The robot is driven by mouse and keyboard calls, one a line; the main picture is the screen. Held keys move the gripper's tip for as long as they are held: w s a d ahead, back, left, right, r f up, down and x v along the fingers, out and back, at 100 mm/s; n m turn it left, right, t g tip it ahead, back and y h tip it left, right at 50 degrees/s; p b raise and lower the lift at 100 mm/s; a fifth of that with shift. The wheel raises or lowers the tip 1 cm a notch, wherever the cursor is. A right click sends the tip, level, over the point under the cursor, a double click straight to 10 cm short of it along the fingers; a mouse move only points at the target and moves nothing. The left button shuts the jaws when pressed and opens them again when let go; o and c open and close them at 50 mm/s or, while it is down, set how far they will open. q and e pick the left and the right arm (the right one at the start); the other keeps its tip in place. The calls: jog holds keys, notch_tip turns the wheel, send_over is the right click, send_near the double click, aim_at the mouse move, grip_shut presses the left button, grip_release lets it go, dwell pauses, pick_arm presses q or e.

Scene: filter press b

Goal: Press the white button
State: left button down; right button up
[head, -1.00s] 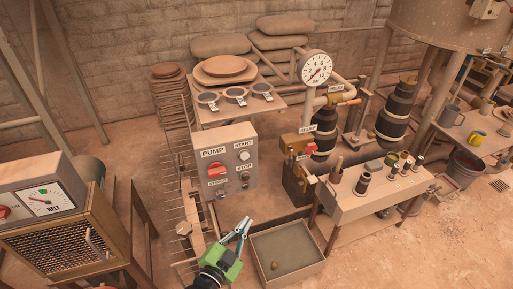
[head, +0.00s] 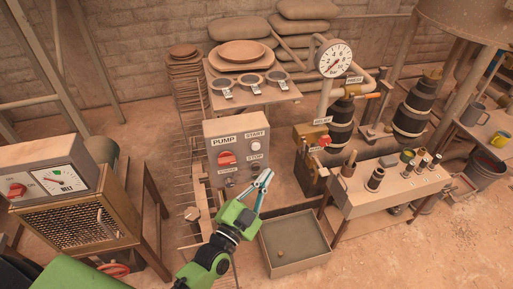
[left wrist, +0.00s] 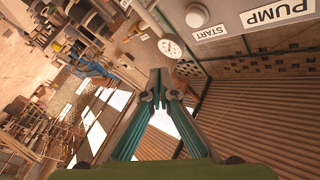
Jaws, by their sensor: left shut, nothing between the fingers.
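The white button (head: 256,145) is the round button under the START label on the grey pump panel (head: 222,131). In the left wrist view the white button (left wrist: 196,15) shows at the top edge, beside the START label. My left gripper (head: 264,175) is shut and empty, in front of the lower right part of the panel. In the head view its tips appear below the white button, apart from it, near the STOP label and partly covering the area below it. In the left wrist view the fingertips (left wrist: 160,74) meet below and left of the button. My right gripper is not in view.
A red knob (head: 227,158) sits left of the white button on the panel. A shallow square tray (head: 285,270) stands below right. A bench with fittings (head: 395,192) is to the right. A pressure gauge (head: 334,58) stands behind. A belt control box (head: 45,180) is at left.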

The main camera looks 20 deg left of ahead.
aim_at(256, 146)
pick_arm(q)
jog(key=w+a+b, duration=0.2)
jog(key=w+a, duration=0.2)
jog(key=w, duration=0.2)
jog(key=shift+w+a+b, duration=0.3)
jog(key=shift+w+b, duration=0.1)
jog(key=shift+w, duration=0.1)
dwell(1.1)
jog(key=shift+w+a, duration=0.25)
